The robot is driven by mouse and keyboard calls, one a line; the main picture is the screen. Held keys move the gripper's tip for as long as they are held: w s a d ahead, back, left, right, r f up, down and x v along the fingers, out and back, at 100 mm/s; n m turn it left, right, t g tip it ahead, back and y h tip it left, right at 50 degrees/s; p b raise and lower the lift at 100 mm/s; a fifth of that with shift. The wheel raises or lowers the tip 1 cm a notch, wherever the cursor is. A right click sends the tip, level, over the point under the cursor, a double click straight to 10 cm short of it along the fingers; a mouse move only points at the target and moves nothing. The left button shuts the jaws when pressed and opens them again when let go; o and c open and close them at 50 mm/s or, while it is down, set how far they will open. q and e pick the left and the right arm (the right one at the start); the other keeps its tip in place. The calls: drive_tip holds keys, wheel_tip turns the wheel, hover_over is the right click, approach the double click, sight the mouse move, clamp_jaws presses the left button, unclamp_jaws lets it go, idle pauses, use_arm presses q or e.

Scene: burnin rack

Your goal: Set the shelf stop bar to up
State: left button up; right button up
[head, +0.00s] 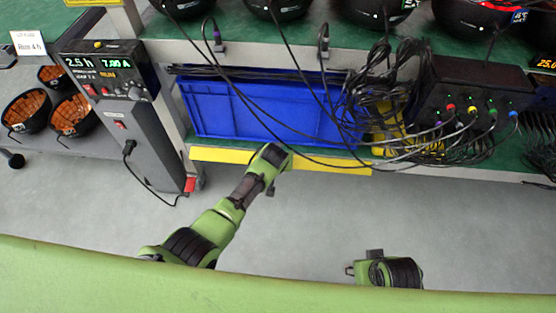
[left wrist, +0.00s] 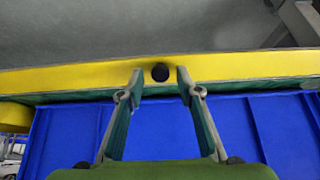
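The shelf stop bar is a long yellow strip (head: 222,155) along the front edge of the lower green shelf. In the left wrist view the yellow bar (left wrist: 80,78) crosses the picture, with a round black knob (left wrist: 160,72) on it. My left gripper (head: 277,152) is at the bar, near its middle, and hides part of it. In the left wrist view its fingers (left wrist: 159,80) are open, one on each side of the knob, with gaps to it. I cannot tell whether they touch the bar.
A blue crate (head: 260,108) stands on the shelf behind the bar. Black cables hang in front of it and gather by a black box (head: 470,92) at right. A grey power unit (head: 140,130) stands at left. The grey floor (head: 310,215) before the shelf is clear.

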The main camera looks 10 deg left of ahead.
use_arm(q)
drive_tip(key=v, duration=1.2)
drive_tip(key=shift+f, duration=0.1)
drive_tip(key=shift+c, duration=0.2)
